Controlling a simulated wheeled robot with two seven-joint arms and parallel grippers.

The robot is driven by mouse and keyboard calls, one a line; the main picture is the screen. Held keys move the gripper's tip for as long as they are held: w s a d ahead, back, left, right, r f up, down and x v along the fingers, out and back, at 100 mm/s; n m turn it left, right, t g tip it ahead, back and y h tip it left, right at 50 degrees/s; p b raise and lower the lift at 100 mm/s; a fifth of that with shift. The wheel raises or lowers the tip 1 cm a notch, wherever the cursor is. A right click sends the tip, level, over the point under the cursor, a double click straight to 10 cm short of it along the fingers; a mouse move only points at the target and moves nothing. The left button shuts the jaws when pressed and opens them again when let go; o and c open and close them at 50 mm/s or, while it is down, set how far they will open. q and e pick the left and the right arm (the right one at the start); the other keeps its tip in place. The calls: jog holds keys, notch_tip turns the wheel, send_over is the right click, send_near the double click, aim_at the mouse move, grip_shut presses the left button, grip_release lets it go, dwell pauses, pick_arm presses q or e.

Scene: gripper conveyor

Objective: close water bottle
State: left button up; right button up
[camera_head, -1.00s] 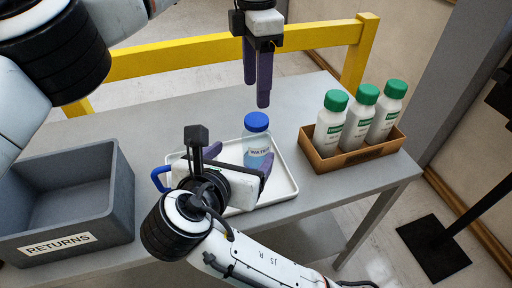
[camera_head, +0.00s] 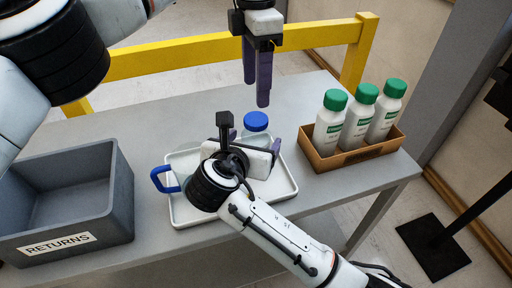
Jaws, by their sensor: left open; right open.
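A water bottle with a blue cap (camera_head: 255,121) stands upright on a white tray (camera_head: 285,191). Its lower body is hidden behind my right gripper and arm. Whether the cap is seated cannot be told. My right gripper (camera_head: 255,140) is open, with its dark purple fingers on either side of the bottle; contact cannot be seen. My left gripper (camera_head: 257,105) is open, fingers pointing down, above and behind the blue cap, holding nothing. A blue handle (camera_head: 160,180) shows at the tray's left edge, the rest of that thing mostly hidden.
A grey bin labelled RETURNS (camera_head: 122,190) stands at the left of the grey table (camera_head: 160,124). A brown box (camera_head: 325,160) with green-capped white bottles (camera_head: 357,125) stands at the right. A yellow rail (camera_head: 180,58) runs behind the table.

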aim_at(256, 119)
jog(key=shift+w+f, duration=0.1)
jog(key=shift+w, duration=0.05)
grip_shut()
pick_arm(q)
jog(key=n, duration=0.9)
dwell(0.4)
jog(key=shift+f, duration=4)
jog(key=shift+c, duration=0.2)
